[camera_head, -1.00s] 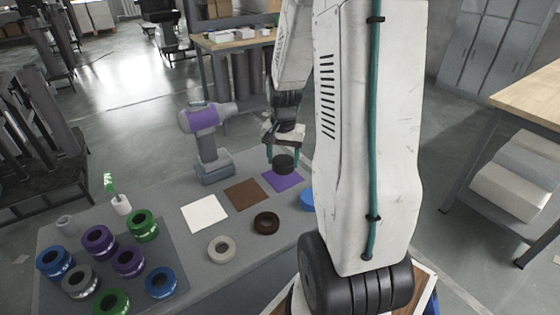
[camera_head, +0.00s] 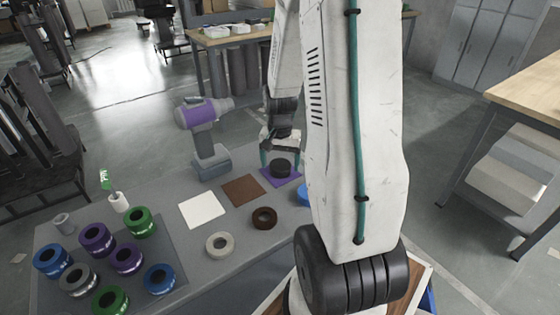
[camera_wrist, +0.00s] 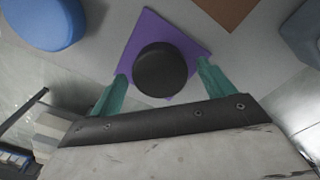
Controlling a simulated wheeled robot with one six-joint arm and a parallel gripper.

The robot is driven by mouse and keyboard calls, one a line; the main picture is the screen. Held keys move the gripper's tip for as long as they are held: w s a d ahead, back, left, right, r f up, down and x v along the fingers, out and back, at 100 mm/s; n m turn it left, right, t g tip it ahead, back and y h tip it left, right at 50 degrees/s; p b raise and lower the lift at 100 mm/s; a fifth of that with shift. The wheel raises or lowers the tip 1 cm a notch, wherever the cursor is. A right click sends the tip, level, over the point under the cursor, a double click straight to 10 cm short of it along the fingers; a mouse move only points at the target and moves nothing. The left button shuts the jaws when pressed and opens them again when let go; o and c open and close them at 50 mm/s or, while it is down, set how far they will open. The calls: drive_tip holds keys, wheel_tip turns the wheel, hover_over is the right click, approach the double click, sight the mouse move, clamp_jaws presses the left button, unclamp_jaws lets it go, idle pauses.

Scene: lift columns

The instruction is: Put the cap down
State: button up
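The black round cap (camera_head: 281,166) sits on the purple square mat (camera_head: 267,179) on the grey table. In the wrist view the cap (camera_wrist: 160,68) lies flat near the middle of the purple mat (camera_wrist: 150,25). My gripper (camera_head: 280,157) is low over the mat with its teal fingers on either side of the cap. In the wrist view the gripper's fingers (camera_wrist: 162,84) are spread wider than the cap, with a gap on both sides. The cap's underside is hidden.
A brown mat (camera_head: 241,191) and a white mat (camera_head: 202,210) lie to the left. A brown ring (camera_head: 264,218), a grey ring (camera_head: 219,245) and a blue round object (camera_wrist: 45,22) are near. A purple-grey drill (camera_head: 205,140) stands behind. Several coloured rolls fill the left side.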

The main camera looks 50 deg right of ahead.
sight(280, 165)
wheel_tip(280, 165, up, 12)
drive_tip(key=s+a+r+n, duration=0.2)
drive_tip(key=a+r+n, duration=0.15)
drive_tip(key=a, duration=0.35)
drive_tip(key=s+a+r+n, duration=0.2)
drive_tip(key=a+r, duration=0.3)
drive_tip(key=a, duration=0.2)
drive_tip(key=s+a+r+n+t, duration=0.1)
drive_tip(key=s+a+r+n, duration=0.1)
drive_tip(key=s+a+n, duration=0.4)
drive_tip(key=s+a, duration=0.4)
drive_tip(key=s, duration=0.1)
drive_tip(key=shift+s+a+r, duration=0.35)
drive_tip(key=shift+a, duration=0.05)
